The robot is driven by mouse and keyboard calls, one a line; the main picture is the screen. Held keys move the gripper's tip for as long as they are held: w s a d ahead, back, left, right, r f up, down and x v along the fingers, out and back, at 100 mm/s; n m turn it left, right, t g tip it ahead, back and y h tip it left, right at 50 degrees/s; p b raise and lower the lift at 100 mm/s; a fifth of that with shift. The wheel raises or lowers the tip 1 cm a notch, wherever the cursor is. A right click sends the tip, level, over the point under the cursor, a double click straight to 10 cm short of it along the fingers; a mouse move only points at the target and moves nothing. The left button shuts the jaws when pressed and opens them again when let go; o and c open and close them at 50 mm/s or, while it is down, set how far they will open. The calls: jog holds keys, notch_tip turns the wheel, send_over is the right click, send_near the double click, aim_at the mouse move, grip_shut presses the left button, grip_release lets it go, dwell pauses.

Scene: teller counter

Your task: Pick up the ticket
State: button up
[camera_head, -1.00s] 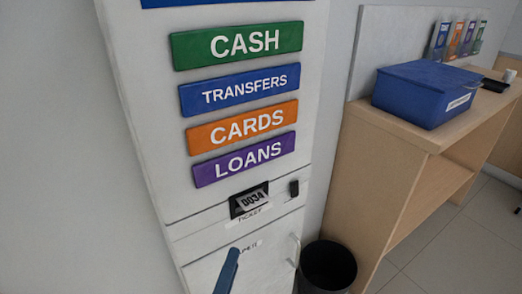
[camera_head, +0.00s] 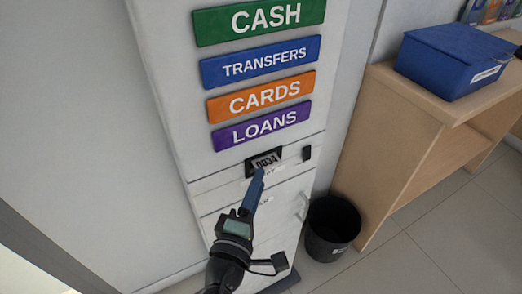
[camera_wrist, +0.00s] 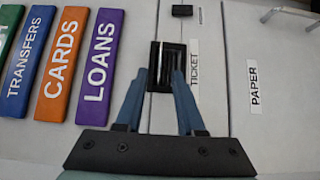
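The ticket (camera_head: 266,161) is a small pale slip with dark print in the black dispenser slot, below the purple LOANS button. In the wrist view the black slot (camera_wrist: 154,77) lies beside the TICKET label, and the slip in it is hard to make out. My gripper (camera_head: 261,173) is just in front of the slot in the head view. In the wrist view my gripper (camera_wrist: 159,73) has its two blue fingers apart, with tips at either side of the slot. It is open. Whether the fingers touch the ticket, I cannot tell.
The kiosk carries CASH, TRANSFERS, CARDS and LOANS (camera_head: 262,127) buttons above the slot. A small black part (camera_head: 307,153) sits right of it. A PAPER label (camera_wrist: 254,72) is below. A black bin (camera_head: 333,228) and a wooden counter (camera_head: 400,125) with a blue box (camera_head: 455,62) stand right.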

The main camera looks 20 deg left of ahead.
aim_at(271, 160)
jog(key=shift+w+a+p, duration=0.25)
jog(key=shift+w, duration=0.9)
jog(key=shift+w+a+p, duration=0.2)
jog(key=shift+w+p, duration=0.05)
jog(key=shift+w, duration=0.85)
grip_shut()
